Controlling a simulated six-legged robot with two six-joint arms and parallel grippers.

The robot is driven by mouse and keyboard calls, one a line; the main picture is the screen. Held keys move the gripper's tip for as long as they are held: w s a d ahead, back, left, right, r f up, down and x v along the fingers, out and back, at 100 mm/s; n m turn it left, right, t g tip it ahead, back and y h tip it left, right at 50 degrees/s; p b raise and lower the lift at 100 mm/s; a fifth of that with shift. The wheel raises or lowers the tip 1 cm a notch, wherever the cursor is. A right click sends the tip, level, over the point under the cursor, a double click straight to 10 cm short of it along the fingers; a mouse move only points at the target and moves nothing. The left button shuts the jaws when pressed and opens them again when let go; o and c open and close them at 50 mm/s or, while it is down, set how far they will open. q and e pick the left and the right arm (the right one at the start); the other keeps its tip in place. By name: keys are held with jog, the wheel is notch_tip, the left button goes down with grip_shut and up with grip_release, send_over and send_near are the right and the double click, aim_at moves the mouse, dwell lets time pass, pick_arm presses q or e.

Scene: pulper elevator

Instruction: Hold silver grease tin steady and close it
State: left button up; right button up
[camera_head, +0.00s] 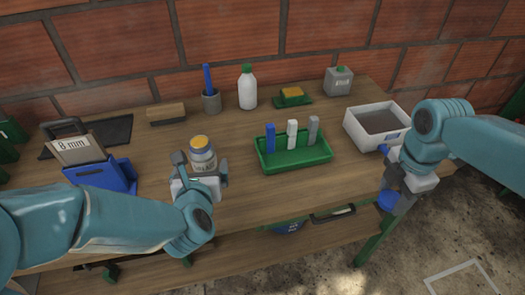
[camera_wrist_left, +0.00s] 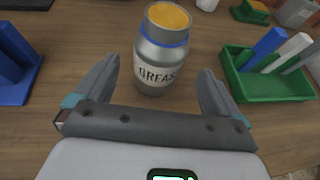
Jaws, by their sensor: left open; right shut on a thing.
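My right gripper (camera_head: 393,190) is shut on a small round blue lid (camera_head: 387,201), at the bench's front right, well away from the tin. The fingers partly hide the lid.
A green tray (camera_head: 295,158) with blue, white and grey upright pieces stands right of the tin. A white bin (camera_head: 376,112) is beside my right arm. Blue holder (camera_head: 103,174) stands left. Bottle (camera_head: 247,90), cup (camera_head: 211,103) and sponge dish (camera_head: 292,100) stand behind.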

pick_arm(q)
jog(key=shift+w+f, duration=0.1)
jog(key=shift+w, duration=0.1)
pick_arm(e)
jog(key=shift+w, duration=0.15)
pick_arm(q)
jog(key=shift+w, duration=0.15)
pick_arm(e)
jog(key=shift+r, duration=0.1)
pick_arm(q)
jog(key=x, duration=0.2)
jog(key=p+x, duration=0.1)
jog(key=x, duration=0.2)
jog(key=shift+a+r+p, duration=0.2)
jog(key=shift+r+p, duration=0.05)
jog(key=shift+p, duration=0.05)
pick_arm(e)
jog(key=shift+r, duration=0.6)
pick_arm(q)
jog(key=shift+c, duration=0.5)
jog(key=shift+r, duration=0.1)
jog(key=c, duration=1.2)
jog(key=shift+r, duration=0.1)
